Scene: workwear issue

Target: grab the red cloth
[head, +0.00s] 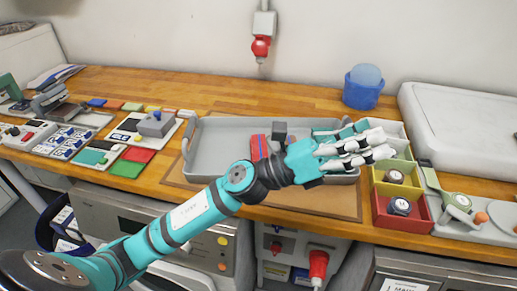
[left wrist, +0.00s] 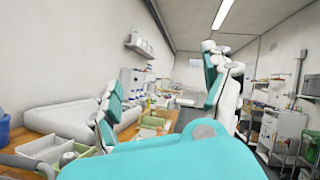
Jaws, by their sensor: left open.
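A flat red square (head: 139,155) lies on the left part of the wooden counter, beside a green one. A small red piece (head: 259,147) lies in the grey tray (head: 215,137), partly hidden behind my left arm. I cannot tell for sure which of the two is cloth. My left gripper (head: 372,145) is open and empty, above the right end of the tray and close to the small bins. It is well to the right of both red things. Its spread fingers (left wrist: 165,98) also show in the left wrist view, with nothing between them.
Coloured bins (head: 403,222) holding dark round items stand right of the tray. A blue bucket (head: 362,95) stands at the back, and a white case (head: 465,130) is at the right. Switch panels (head: 67,141) crowd the left. Bare wood (head: 200,84) shows behind the tray.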

